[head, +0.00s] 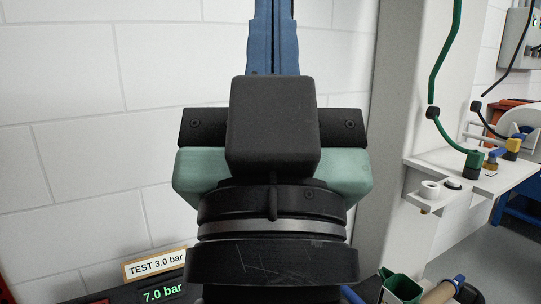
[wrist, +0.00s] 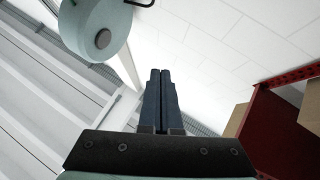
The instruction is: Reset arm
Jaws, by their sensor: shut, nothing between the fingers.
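My gripper (head: 272,30) points up in the head view, in front of the white block wall. Its black and green wrist housing fills the middle of that view. In the wrist view the two blue fingers of my gripper (wrist: 161,75) lie side by side with no gap. Nothing is held between them. The fingers touch nothing that I can see.
A white shelf (head: 480,178) with hose fittings stands at the right, beside a pale column (head: 400,90). A green hose (head: 447,50) hangs there. A "TEST 3.0 bar" label (head: 155,263) and a 7.0 bar display (head: 163,293) sit low left. A red cabinet (wrist: 262,125) shows in the wrist view.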

